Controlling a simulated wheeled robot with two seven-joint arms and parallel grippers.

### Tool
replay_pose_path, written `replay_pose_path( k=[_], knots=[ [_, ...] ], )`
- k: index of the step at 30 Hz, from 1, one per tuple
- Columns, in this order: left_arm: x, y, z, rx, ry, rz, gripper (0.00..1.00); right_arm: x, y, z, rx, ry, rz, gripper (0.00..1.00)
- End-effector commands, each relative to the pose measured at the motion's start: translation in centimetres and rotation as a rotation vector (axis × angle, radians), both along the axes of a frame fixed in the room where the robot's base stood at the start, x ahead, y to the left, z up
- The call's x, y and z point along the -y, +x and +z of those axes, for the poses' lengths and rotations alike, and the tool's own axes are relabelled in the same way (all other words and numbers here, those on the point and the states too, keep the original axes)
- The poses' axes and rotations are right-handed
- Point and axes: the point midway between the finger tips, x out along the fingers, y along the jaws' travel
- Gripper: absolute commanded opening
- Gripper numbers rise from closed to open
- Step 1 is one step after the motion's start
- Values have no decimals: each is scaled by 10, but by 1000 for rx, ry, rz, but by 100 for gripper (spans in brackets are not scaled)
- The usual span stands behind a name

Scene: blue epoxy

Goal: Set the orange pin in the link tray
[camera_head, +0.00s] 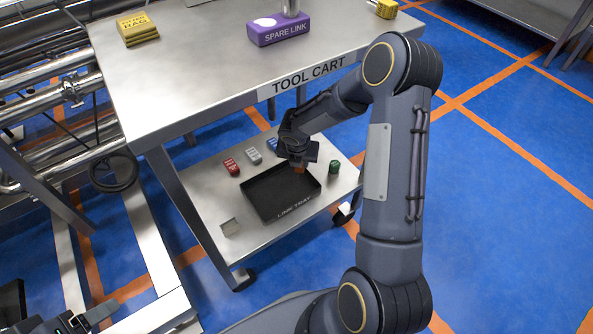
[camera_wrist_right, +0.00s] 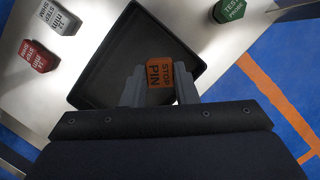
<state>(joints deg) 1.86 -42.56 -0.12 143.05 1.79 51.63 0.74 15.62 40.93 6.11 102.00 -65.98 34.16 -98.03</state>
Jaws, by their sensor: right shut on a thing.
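The orange pin (camera_wrist_right: 159,73), labelled STOP PIN, is between the fingers of my right gripper (camera_wrist_right: 160,86), which is shut on it. In the head view the pin (camera_head: 299,170) shows as a small orange patch below the right gripper (camera_head: 298,161). The black link tray (camera_head: 294,208) lies on the cart's lower shelf, and its inside looks empty. The pin overlaps the tray's far right part in the head view; its height above the tray floor is unclear. The tray also fills the middle of the wrist view (camera_wrist_right: 112,52). My left gripper (camera_head: 92,317) is partly seen at the bottom left; its jaws are unclear.
Red (camera_head: 232,167), grey (camera_head: 254,156) and blue (camera_head: 273,146) blocks stand behind the tray. The cart's top (camera_head: 205,65) overhangs the shelf's back.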

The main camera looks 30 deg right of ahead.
Motion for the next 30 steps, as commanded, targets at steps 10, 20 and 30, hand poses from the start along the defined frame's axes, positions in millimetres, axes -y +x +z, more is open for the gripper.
replay_pose_path(
  k=[10, 20, 30],
  knots=[
    [0, 0, -15, 0, 0, 0, 71, 1, 17, -29, -2, 1, 0, 0],
    [0, 0, -23, 0, 0, 0, 71, 1, 17, -49, 1, 0, -1, 0],
    [0, 0, -25, 0, 0, 0, 71, 1, 16, -52, 0, 0, 0, 42]
  ],
)
